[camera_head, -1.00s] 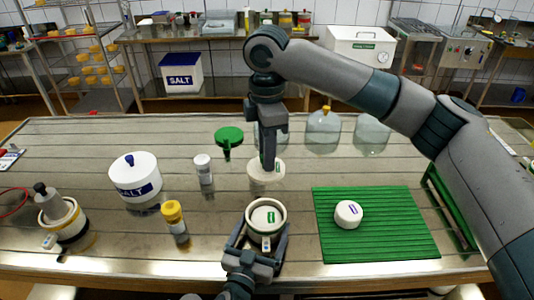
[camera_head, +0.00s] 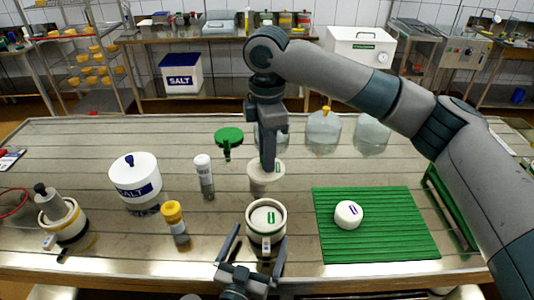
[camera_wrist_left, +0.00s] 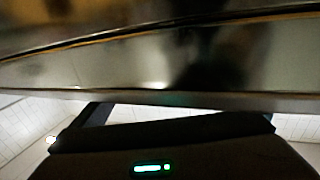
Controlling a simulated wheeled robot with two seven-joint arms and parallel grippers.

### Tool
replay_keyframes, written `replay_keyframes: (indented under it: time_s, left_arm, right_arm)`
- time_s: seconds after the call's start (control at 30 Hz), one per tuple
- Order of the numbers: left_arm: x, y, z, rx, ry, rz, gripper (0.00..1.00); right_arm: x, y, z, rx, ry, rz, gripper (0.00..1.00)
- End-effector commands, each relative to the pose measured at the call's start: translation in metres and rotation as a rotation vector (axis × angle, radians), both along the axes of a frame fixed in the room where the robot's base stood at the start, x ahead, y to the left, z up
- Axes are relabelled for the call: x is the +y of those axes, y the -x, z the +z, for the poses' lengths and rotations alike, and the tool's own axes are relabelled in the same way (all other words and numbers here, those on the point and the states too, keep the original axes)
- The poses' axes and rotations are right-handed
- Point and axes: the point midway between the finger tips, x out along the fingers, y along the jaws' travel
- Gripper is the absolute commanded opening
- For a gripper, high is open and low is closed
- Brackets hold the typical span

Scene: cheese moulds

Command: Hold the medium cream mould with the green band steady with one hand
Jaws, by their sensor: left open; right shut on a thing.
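The medium cream mould with the green band (camera_head: 255,228) stands upright near the table's front edge; a white top with a green mark shows inside its rim. My left gripper (camera_head: 262,236) is open, low in front of the mould, with one finger towards each side; I cannot tell whether either touches. The left wrist view shows only the dark gripper and the table's front edge, not the mould. My right gripper (camera_head: 268,163) points down behind the mould, shut on a round cream piece with a green mark (camera_head: 263,178), partly hidden by the fingers.
A green mat (camera_head: 385,240) with a small white cheese (camera_head: 348,214) lies to the right. A yellow-capped jar (camera_head: 175,224), a white-capped jar (camera_head: 204,175), a salt pot (camera_head: 135,180) and a banded mould (camera_head: 65,225) stand left. Clear domes (camera_head: 323,130) stand behind.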

Motion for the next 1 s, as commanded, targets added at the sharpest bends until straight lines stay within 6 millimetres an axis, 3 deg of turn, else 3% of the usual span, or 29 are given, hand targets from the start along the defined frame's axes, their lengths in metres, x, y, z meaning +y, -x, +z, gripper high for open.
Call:
replay_keyframes:
  time_s: [0.2, 0.43, 1.0]
  left_arm:
    - [0.012, 0.036, -0.001, 0.002, 0.0, 0.0, 1.0]
    - [0.021, 0.063, -0.001, 0.002, -0.001, 0.0, 1.0]
    - [0.024, 0.074, 0.0, 0.0, 0.0, 0.0, 1.0]
  right_arm:
    - [0.0, 0.0, 0.0, 0.0, 0.0, 0.0, 0.0]
    - [0.0, 0.0, 0.0, 0.0, 0.0, 0.0, 0.0]
    - [0.0, 0.0, 0.0, 0.0, 0.0, 0.0, 0.0]
